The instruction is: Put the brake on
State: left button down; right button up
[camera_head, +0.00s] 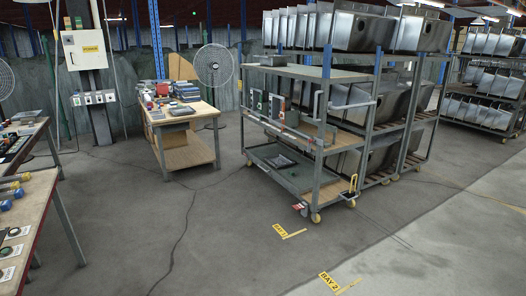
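A grey metal cart (318,170) with several shelf levels stands right of the middle. It has wheels with yellow parts; one caster (316,218) shows at its near corner. A small red part (299,208), perhaps a brake pedal, sits low beside that corner. Another small red part (249,163) shows low at the cart's left end. A yellow upright part (352,184) stands near the right caster (350,203). I cannot tell whether any brake is on or off. Neither of my grippers is in view.
Racks of steel sinks (408,100) stand close behind and right of the cart. A wooden workbench (186,135) stands to its left. A table edge (40,205) fills the lower left. The concrete floor (200,240) in front is clear, with yellow bay markings (329,281).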

aim_at(298, 206)
jog(key=i, duration=1.2)
jog(key=i+j+z, duration=0.1)
jog(key=i, duration=1.1)
